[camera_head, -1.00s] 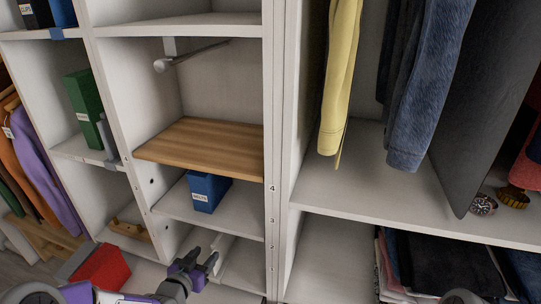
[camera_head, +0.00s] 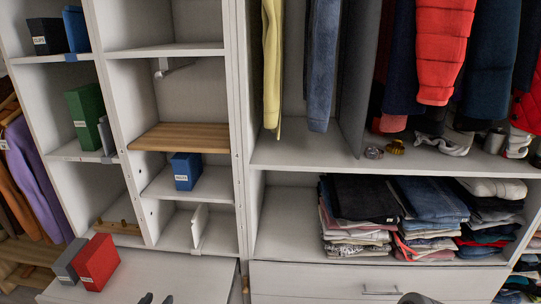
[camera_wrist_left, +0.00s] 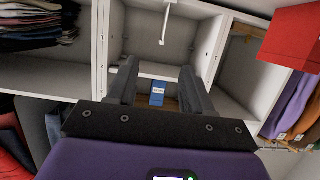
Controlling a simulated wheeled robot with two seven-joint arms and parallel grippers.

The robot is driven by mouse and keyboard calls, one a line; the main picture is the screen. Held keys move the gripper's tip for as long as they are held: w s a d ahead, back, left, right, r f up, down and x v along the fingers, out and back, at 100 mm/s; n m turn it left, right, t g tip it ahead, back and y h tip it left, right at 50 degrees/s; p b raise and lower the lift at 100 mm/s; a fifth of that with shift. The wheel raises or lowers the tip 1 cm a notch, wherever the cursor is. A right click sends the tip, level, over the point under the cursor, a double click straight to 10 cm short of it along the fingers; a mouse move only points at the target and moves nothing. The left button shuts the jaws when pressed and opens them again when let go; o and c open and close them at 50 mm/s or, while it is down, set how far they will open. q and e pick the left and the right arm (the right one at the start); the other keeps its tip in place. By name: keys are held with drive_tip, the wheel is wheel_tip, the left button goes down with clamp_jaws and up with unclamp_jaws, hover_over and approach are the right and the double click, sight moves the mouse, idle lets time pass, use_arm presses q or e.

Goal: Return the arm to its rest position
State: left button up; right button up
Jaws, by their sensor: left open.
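My left gripper (camera_head: 155,299) shows only as two dark fingertips at the bottom edge of the head view, low in front of the white lower cabinet top. In the left wrist view its two dark fingers (camera_wrist_left: 160,84) stand apart with nothing held between them. A blue labelled box (camera_wrist_left: 157,94) shows in the gap, well beyond the fingertips. The same blue box (camera_head: 186,171) stands in a cubby under a wooden board. The rest of my left arm is hidden below the head view.
White cubby shelving (camera_head: 236,120) fills the left half. Red (camera_head: 97,262) and grey (camera_head: 67,260) boxes stand on the low cabinet top (camera_head: 185,278). Folded clothes (camera_head: 430,212) and hanging garments (camera_head: 440,50) are at right.

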use_arm(q)
drive_tip(key=s+d+f+n+g+h+p, duration=0.1)
drive_tip(key=s+d+f+n+g+p, duration=0.2)
drive_tip(key=d+f, duration=0.4)
drive_tip(key=s+d+f+g+h, duration=0.2)
drive_tip(key=s+d+f+g, duration=0.15)
drive_tip(key=d+f, duration=0.4)
drive_tip(key=s+d+f+g+p, duration=0.1)
drive_tip(key=s+d+f+g, duration=0.1)
drive_tip(key=s+f+g, duration=0.2)
drive_tip(key=s+d+f+g+p, duration=0.1)
drive_tip(key=s+d+f+g, duration=0.2)
drive_tip(key=s+f, duration=0.3)
drive_tip(key=s, duration=0.3)
drive_tip(key=shift+s+d+f+n+g, duration=0.15)
drive_tip(key=shift+d+n+g, duration=0.15)
drive_tip(key=shift+d+g, duration=0.05)
use_arm(e)
wheel_tip(320, 180, up, 5)
drive_tip(key=shift+r, duration=0.1)
